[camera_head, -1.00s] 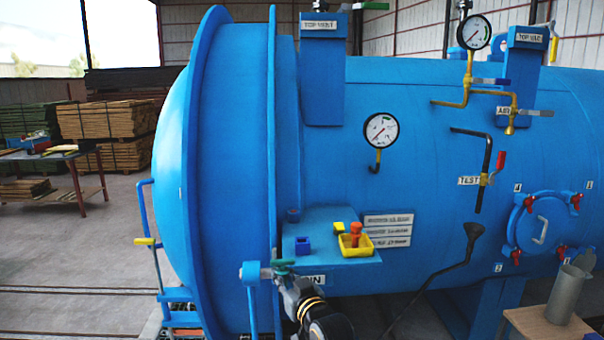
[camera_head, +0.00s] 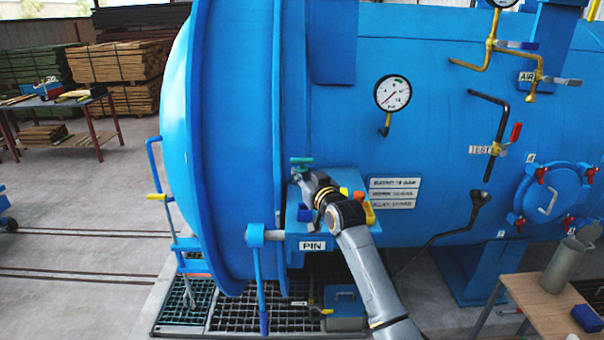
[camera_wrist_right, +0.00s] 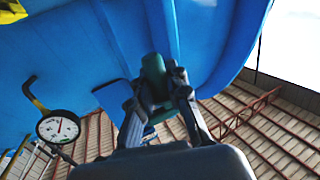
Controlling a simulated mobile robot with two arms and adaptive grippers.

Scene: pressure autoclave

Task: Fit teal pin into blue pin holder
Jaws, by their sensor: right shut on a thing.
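My right gripper (camera_head: 300,172) is shut on the teal pin (camera_head: 302,161). The pin sits at the fingertips, above the back left of the blue shelf (camera_head: 352,239) on the vessel's side. In the right wrist view the green-teal pin (camera_wrist_right: 153,80) stands between the two fingers (camera_wrist_right: 156,104). A small blue block (camera_head: 304,213), which looks like the pin holder, is on the shelf below and apart from the pin. My forearm hides part of the shelf. I cannot see the pin's lower end clearly. My left gripper is not in view.
A yellow tray (camera_head: 370,216) with an orange piece is right of my wrist. A blue post with a bar (camera_head: 256,236) stands left of the PIN label (camera_head: 312,245). The vessel's big flange (camera_head: 236,150) rises close on the left. A wooden table (camera_head: 540,305) stands at right.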

